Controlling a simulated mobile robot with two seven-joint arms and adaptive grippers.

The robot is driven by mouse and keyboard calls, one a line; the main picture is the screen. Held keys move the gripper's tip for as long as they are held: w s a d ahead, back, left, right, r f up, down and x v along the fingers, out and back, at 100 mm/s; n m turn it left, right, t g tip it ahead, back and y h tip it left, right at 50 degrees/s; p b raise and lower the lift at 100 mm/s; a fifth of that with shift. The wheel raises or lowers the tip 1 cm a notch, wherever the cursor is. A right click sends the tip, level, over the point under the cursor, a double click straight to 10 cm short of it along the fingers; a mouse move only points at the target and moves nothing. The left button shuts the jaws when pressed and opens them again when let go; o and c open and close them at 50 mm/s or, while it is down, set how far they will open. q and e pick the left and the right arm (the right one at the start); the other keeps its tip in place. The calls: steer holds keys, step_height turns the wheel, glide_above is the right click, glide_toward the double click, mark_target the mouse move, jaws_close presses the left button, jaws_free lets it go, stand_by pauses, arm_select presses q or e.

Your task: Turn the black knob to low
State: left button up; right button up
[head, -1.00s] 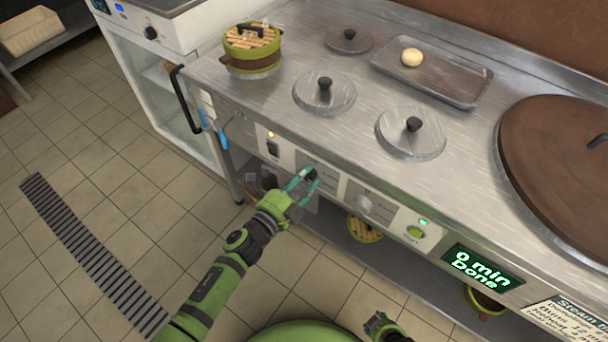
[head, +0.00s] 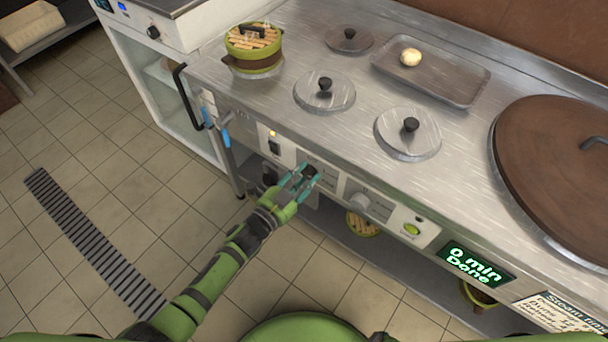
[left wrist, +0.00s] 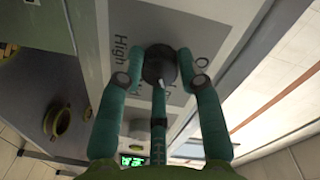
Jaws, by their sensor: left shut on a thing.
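The black knob (left wrist: 158,62) is on a grey panel in the left wrist view, with a short white pointer mark toward its lower side. The label "High" is readable to its left; other lettering on the right is partly hidden by a finger. My left gripper (left wrist: 160,78) is closed around the knob, with teal fingers on both sides and one below. In the head view the left gripper (head: 303,176) is at the front panel, and its fingers partly cover the knob (head: 310,172). My right gripper (head: 382,338) barely shows at the bottom edge.
A pale knob (head: 361,202), a green button (head: 411,229) and a display (head: 476,263) reading "0 min Done" lie to the right. A dark switch (head: 273,146) is to the left. Lidded pots and a metal tray (head: 440,86) occupy the counter.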

arm_select(q)
steer(key=shift+d+r, duration=0.1)
arm_select(e)
steer(key=shift+s+a, duration=0.1)
steer(key=shift+s, duration=0.05)
steer(key=shift+w, duration=0.2)
arm_select(q)
steer(key=o, duration=1.2)
steer(key=shift+c, duration=0.2)
arm_select(e)
steer(key=shift+w, duration=0.3)
arm_select(q)
steer(key=v, duration=1.2)
arm_select(e)
steer(key=shift+s, duration=0.1)
